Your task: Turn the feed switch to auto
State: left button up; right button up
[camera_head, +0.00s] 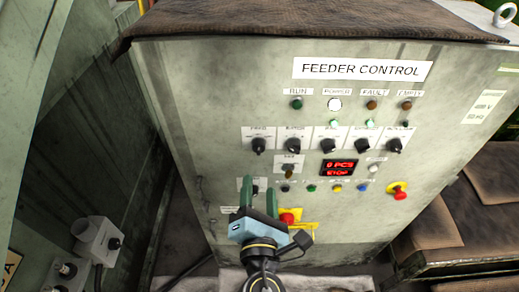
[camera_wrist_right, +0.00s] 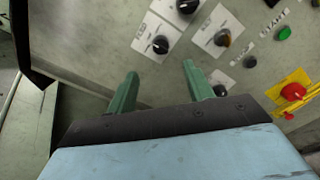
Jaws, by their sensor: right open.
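The feed switch (camera_head: 258,145) is the leftmost black knob in the upper row of selector knobs on the feeder control panel; its small label is blurred. It also shows in the right wrist view (camera_wrist_right: 160,45) as a round black knob with a pale pointer mark on a white plate. My right gripper (camera_head: 259,187) is below the knob in the head view, fingers pointing up toward it. In the right wrist view the open, empty fingers (camera_wrist_right: 160,73) stand apart, with the knob beyond and between their tips. No contact shows. My left gripper is out of view.
More knobs (camera_head: 291,143) sit close to the right in the same row. A lower knob (camera_head: 288,170), a red display (camera_head: 339,167) and small buttons (camera_head: 311,188) lie below. A grey box (camera_head: 98,238) stands lower left.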

aim_at(260, 151)
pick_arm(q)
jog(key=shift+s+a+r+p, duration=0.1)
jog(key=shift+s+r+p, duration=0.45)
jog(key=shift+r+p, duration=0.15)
pick_arm(e)
jog(key=w, duration=1.1)
jog(key=shift+w, duration=0.15)
jog(key=shift+c, duration=0.4)
jog(key=c, duration=0.9)
jog(key=shift+f+m+b, duration=0.15)
jog(key=shift+m+b, duration=0.95)
jog(key=shift+f+m+b, duration=0.1)
jog(key=shift+m+b, duration=0.95)
jog(key=shift+m, duration=0.05)
pick_arm(q)
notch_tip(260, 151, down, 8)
jog(key=b, duration=0.3)
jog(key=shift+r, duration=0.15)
pick_arm(e)
jog(key=shift+r+m, duration=0.1)
jog(key=shift+m, duration=2.1)
pick_arm(q)
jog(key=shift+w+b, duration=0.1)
jog(key=shift+b, duration=0.2)
pick_arm(e)
jog(key=o, duration=1)
